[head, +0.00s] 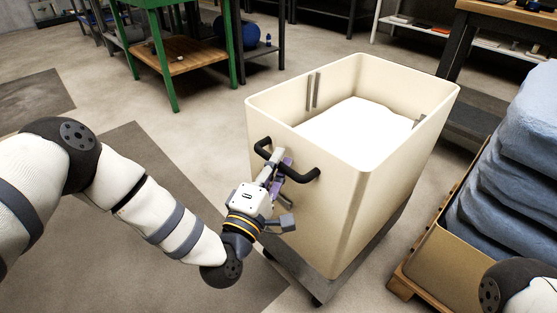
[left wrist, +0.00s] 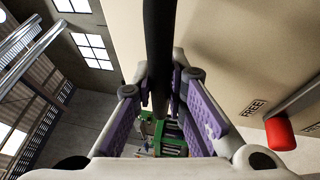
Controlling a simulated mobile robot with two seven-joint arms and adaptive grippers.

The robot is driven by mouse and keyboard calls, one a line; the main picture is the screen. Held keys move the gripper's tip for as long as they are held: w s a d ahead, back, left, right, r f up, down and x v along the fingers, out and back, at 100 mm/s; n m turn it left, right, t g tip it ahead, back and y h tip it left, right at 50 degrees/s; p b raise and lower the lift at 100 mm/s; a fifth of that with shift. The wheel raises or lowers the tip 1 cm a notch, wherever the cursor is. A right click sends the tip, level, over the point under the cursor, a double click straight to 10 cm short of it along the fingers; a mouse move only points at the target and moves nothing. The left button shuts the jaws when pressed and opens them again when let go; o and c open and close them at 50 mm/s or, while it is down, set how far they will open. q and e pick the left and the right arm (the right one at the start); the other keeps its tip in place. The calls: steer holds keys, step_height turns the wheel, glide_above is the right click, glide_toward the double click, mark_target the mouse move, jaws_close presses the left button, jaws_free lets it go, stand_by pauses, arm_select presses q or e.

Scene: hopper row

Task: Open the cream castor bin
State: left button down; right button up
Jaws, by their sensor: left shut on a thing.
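The cream castor bin (head: 330,195) stands upright on a dark wheeled base (head: 345,275). Its top is open, and a white surface (head: 355,130) lies inside, below the rim. A black bar handle (head: 302,174) is fixed to its near left face. My left gripper (head: 277,170) is at the middle of this handle and shut on it. In the left wrist view, the black handle (left wrist: 158,50) passes between the purple finger pads. The same view shows a lever with a red tip (left wrist: 280,133) beside the lettering "FREE" on the cream face. My right gripper is out of view.
A pallet box with stacked blue-grey sacks (head: 515,160) stands close to the bin's right. A green-legged bench (head: 175,55) is behind at the left. A wooden-topped table (head: 515,12) is at the back right. Floor is clear left of the bin.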

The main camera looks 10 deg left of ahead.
arm_select(q)
steer(key=c, duration=1.6)
jaws_free()
steer(key=v, duration=1.2)
steer(key=shift+a+f, duration=0.1)
